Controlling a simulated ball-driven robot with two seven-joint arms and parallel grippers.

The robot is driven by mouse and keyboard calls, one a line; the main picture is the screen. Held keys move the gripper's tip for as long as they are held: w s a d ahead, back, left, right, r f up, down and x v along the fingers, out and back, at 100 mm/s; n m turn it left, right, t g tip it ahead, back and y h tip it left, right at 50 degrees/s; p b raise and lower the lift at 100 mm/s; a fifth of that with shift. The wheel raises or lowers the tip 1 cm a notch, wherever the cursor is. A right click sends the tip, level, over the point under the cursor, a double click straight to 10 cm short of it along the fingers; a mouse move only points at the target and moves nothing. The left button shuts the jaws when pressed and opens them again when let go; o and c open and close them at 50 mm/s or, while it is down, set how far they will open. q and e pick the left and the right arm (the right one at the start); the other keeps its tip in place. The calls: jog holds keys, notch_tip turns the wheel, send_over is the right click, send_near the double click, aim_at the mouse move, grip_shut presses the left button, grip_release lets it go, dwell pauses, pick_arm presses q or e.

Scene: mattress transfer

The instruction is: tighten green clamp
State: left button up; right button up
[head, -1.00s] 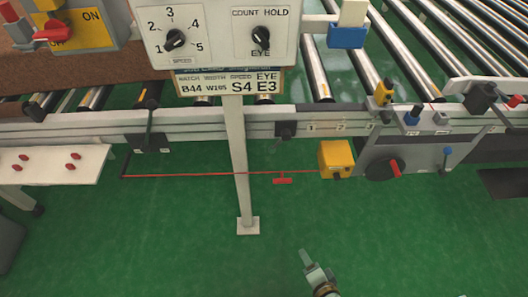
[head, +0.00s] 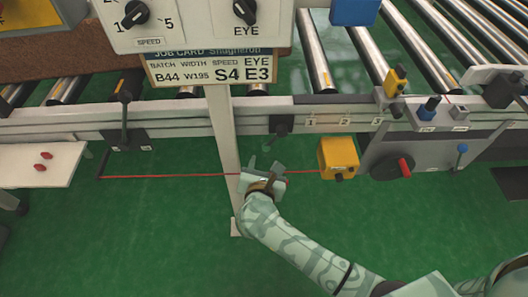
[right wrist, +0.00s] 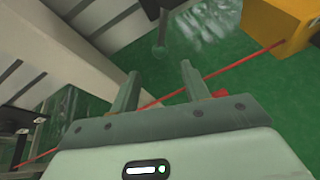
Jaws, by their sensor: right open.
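A black clamp with a lever (head: 280,125) sits on the front rail, left of a 1-2-3 scale. Another black clamp (head: 124,135) with an upright lever is further left on the rail. My right gripper (head: 263,165) is open, below and in front of the rail, near the white post. In the right wrist view its two fingers (right wrist: 162,85) are apart, with the red cord (right wrist: 205,76) crossing behind them. My left gripper is not in view.
The red cord runs to a yellow box (head: 340,157); its red tag (right wrist: 220,93) is close to my right gripper. The white post (head: 222,135) carries the control panel and job card (head: 215,68). A red-handled dial (head: 390,167) is at right. Green floor is clear below.

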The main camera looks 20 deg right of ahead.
aim_at(266, 150)
jog(key=b+x, duration=0.2)
jog(key=x, duration=0.5)
jog(key=shift+w+f, duration=0.1)
jog(key=shift+w, duration=0.05)
grip_shut()
